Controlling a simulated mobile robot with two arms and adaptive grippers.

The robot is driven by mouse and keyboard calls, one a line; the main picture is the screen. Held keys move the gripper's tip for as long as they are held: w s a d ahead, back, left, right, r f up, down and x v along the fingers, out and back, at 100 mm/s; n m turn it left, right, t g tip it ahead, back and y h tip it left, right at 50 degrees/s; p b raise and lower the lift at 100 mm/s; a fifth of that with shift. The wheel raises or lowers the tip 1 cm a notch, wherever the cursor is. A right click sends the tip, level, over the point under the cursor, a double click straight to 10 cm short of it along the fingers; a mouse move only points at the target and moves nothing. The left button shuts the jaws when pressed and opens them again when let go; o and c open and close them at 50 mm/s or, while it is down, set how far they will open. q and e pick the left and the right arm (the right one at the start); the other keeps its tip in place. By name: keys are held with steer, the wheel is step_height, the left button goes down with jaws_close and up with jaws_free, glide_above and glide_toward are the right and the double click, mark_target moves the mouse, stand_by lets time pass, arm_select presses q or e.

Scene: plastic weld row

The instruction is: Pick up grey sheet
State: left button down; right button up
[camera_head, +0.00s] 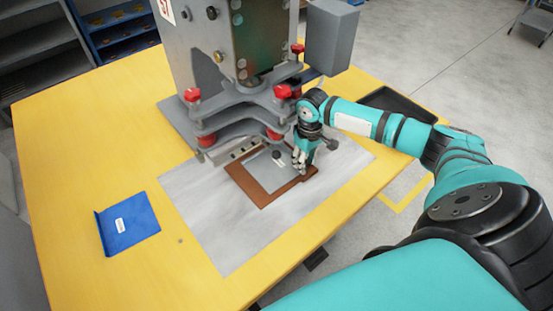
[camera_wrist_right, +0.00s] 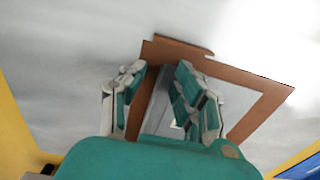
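The grey sheet (camera_head: 268,174) lies flat inside a brown frame (camera_head: 282,190) on the pale plate below the press. In the right wrist view the sheet (camera_wrist_right: 228,98) shows partly behind my fingers, bordered by the brown frame (camera_wrist_right: 262,112). My right gripper (camera_head: 300,164) is at the right side of the frame, pointing down. In the wrist view its two fingers (camera_wrist_right: 160,72) are apart, with part of the frame's edge and grey surface showing between them. I cannot tell whether the fingertips touch anything. My left gripper is not in view.
The grey press (camera_head: 222,45) with red knobs stands just behind the frame. A blue tray (camera_head: 127,224) lies at the left on the yellow table (camera_head: 75,150). A dark tray (camera_head: 395,103) is behind my right arm. The table's front left is clear.

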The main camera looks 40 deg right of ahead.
jaws_close()
stand_by(0.5)
